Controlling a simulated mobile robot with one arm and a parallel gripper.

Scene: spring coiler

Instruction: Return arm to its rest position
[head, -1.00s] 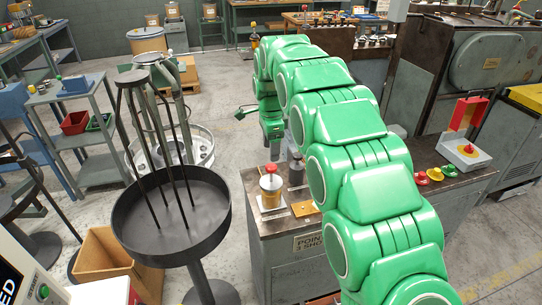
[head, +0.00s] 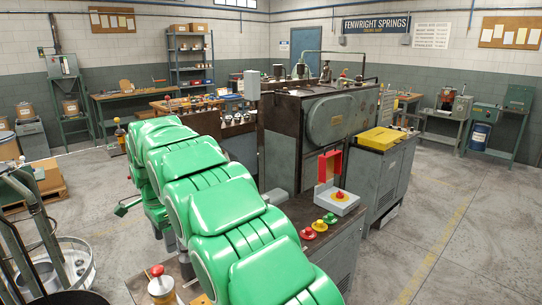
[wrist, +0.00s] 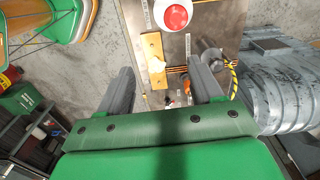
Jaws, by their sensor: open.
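My arm (head: 205,190) is green and segmented. In the head view it rises from the lower right, arches over the bench and bends down at its far end. My gripper (wrist: 160,85) shows in the wrist view with two dark fingers spread apart and nothing held between them. It points down over the metal bench top (wrist: 195,20). A brass-coloured plate (wrist: 153,58) lies below, between the fingers in the picture. In the head view the fingertips are hidden or too small to tell.
The large grey machine (head: 330,120) stands behind. Open floor (head: 450,220) lies at the right.

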